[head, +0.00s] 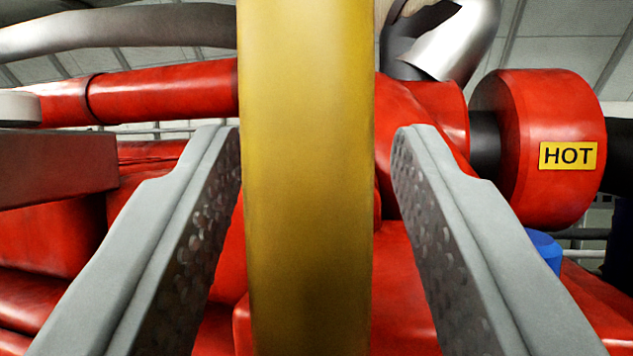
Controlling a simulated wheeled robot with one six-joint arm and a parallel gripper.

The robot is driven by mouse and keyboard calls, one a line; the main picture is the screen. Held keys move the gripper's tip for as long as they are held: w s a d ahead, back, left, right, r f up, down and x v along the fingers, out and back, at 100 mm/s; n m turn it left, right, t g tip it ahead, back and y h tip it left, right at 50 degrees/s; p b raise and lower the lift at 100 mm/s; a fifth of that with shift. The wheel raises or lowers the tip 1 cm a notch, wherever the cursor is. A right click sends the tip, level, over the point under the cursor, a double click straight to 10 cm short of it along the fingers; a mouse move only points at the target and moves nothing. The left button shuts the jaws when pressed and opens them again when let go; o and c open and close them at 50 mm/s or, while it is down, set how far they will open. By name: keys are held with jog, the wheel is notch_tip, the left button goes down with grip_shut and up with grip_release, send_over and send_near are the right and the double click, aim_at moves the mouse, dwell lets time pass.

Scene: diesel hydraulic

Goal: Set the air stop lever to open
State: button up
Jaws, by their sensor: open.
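My gripper (317,130) is open, with one grey finger on each side of the picture's middle. A thick yellow upright bar (306,230) runs from the top edge to the bottom edge, in the gap between the fingers. The left fingertip meets the bar's left edge in the picture; I cannot tell if they touch. A narrow gap shows between the bar and the right fingertip. Both ends of the bar are out of view. I cannot tell whether this bar is the air stop lever; no other lever shows clearly.
Red engine parts fill the background. A red cylinder (545,125) with a yellow HOT label (568,156) is at the right. A red pipe (165,92) and a grey pipe (120,28) cross the upper left. A blue cap (545,248) shows beside the right finger.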

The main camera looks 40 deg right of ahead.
jog(key=v, duration=0.7)
jog(key=shift+a, duration=0.15)
jog(key=shift+s+f, duration=0.15)
